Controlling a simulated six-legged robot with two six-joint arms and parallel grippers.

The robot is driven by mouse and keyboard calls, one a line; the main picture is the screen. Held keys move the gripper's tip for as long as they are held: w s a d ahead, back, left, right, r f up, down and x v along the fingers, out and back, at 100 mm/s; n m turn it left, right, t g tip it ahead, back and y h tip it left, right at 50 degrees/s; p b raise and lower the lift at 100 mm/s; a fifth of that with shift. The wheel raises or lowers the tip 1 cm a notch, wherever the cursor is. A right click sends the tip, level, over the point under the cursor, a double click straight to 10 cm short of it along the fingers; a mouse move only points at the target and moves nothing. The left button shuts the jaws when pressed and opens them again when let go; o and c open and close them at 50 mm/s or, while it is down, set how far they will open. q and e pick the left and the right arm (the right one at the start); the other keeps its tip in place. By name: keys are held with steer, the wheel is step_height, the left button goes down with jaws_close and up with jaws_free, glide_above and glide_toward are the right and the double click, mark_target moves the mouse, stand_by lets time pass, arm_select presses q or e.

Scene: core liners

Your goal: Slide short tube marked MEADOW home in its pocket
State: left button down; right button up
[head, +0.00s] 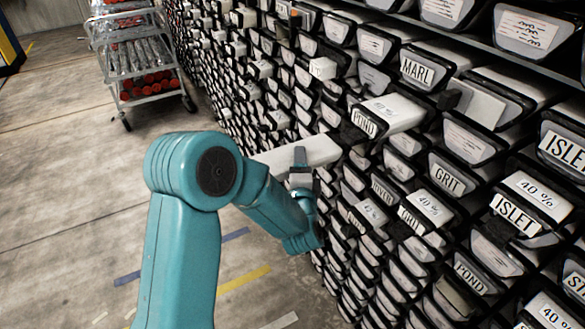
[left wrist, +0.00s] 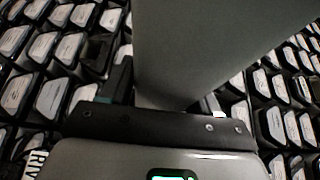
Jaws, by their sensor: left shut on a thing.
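My left gripper (head: 300,168) is shut on a pale, box-shaped tube (head: 322,150) at the face of the rack (head: 375,160). The tube lies roughly level, and its right end meets the rack near a dark pocket edge. No MEADOW lettering is readable on it, and I cannot tell how deep it sits. In the left wrist view the tube (left wrist: 205,45) looks plain grey and fills the space between the fingers, hiding the pocket behind it. My right gripper is not in view.
Neighbouring tubes stick out of the rack, including one marked POND (head: 395,112), one marked GRIT (head: 430,205) and one marked ISLET (head: 530,200). A wire cart (head: 140,60) with red-ended items stands at the back left. The floor (head: 70,190) on the left is clear.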

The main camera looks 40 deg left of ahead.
mark_target(311, 161)
arm_select(q)
steer(key=shift+w+d+r, duration=0.15)
steer(key=shift+w+d, duration=0.1)
steer(key=shift+w, duration=0.25)
steer(key=shift+w+d+r, duration=0.1)
steer(key=shift+w+d, duration=0.15)
steer(key=shift+w, duration=0.2)
steer(key=shift+w+d+f, duration=0.1)
steer(key=shift+w, duration=0.35)
steer(key=shift+d, duration=0.1)
stand_by(0.8)
steer(key=w+d+p, duration=0.1)
steer(key=w+d, duration=0.3)
steer(key=w, duration=0.6)
steer(key=shift+w+d, duration=0.25)
steer(key=shift+w, duration=0.15)
stand_by(4.3)
